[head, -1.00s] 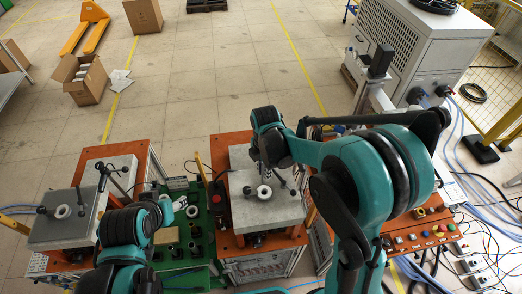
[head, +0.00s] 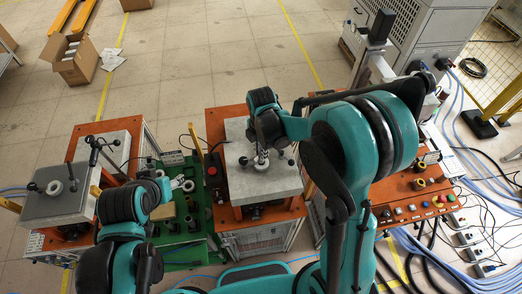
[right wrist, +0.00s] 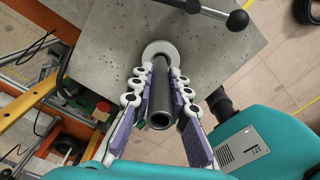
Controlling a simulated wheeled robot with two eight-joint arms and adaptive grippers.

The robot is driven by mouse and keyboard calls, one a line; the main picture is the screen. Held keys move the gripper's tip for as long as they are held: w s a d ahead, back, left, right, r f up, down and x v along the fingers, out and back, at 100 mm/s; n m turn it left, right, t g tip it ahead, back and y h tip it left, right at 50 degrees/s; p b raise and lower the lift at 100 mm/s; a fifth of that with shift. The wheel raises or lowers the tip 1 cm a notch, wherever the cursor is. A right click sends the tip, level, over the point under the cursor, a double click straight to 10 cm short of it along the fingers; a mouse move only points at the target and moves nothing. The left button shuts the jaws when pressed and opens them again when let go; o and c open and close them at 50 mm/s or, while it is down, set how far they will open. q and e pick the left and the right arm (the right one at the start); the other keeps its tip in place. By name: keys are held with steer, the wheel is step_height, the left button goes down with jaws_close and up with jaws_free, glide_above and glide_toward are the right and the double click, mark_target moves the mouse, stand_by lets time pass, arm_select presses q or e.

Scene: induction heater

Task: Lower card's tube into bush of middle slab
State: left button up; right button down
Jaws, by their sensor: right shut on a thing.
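My right gripper (right wrist: 160,92) is shut on a dark grey hollow tube (right wrist: 160,100), its jointed fingers on both sides. The tube's open near end faces the wrist camera. Its far end is at the white ring-shaped bush (right wrist: 158,48) on the grey middle slab (right wrist: 120,38); I cannot tell whether it is inside. In the head view the right gripper (head: 262,150) is above the bush on the middle slab (head: 285,180) and partly hides it.
A left slab (head: 50,207) with a white ring and black-knobbed handles stands on an orange-framed station. A green table (head: 175,240) with small parts lies between the stations. A control panel with buttons (head: 425,207) is at right. Black-knobbed handles stand on the middle slab near the gripper.

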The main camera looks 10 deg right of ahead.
steer(key=shift+s, duration=0.1)
steer(key=shift+f, duration=0.1)
stand_by(0.5)
steer(key=shift+f+b, duration=1.85)
steer(key=shift+b, duration=0.05)
steer(key=c, duration=1.4)
jaws_free()
